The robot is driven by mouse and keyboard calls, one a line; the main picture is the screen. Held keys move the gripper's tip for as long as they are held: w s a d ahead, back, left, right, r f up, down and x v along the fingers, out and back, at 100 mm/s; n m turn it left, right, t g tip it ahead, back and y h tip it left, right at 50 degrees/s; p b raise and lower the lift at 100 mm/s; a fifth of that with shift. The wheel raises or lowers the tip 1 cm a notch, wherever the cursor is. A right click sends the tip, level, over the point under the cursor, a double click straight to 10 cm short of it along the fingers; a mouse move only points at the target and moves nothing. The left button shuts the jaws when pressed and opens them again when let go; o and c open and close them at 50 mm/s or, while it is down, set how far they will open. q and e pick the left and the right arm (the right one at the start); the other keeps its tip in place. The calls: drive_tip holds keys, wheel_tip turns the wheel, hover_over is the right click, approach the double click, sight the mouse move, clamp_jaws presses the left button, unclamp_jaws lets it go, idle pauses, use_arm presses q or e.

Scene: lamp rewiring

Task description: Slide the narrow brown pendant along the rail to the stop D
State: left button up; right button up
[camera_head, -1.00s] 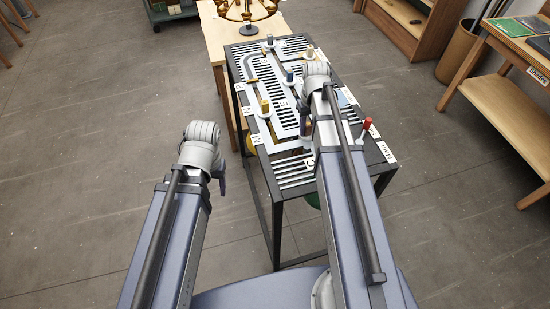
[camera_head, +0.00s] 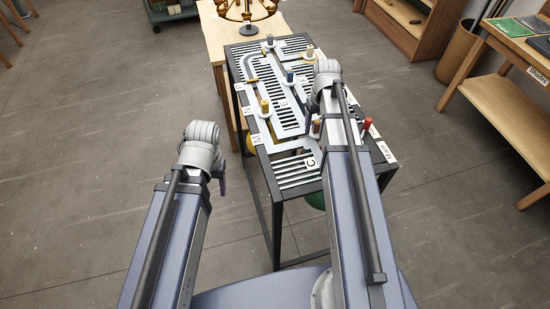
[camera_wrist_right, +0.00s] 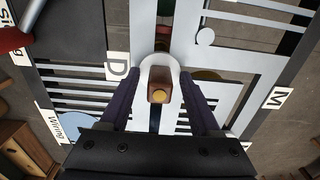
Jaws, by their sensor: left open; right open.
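The narrow brown pendant (camera_wrist_right: 159,92) stands in a pale collar on the rail (camera_wrist_right: 183,45) in the right wrist view, close beside the D label (camera_wrist_right: 117,66). It also shows in the head view (camera_head: 316,126), beside my right wrist. My right gripper (camera_wrist_right: 160,88) is open, with one dark finger on each side of the pendant; I cannot tell whether either touches it. In the head view, the D label is not visible, and my right arm covers part of the panel. My left gripper (camera_head: 222,183) is open and empty, left of the panel, its fingers partly hidden.
The slotted panel table (camera_head: 289,195) carries several other pendants, including a yellow one (camera_head: 265,106) and a blue one (camera_head: 289,75). A red-topped handle (camera_head: 367,124) stands at its right edge. A wooden table (camera_head: 213,35) stands behind. Open floor lies to the left.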

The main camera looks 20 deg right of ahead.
drive_tip(key=shift+r, duration=0.1)
wheel_tip(320, 180, up, 8)
drive_tip(key=p, duration=0.8)
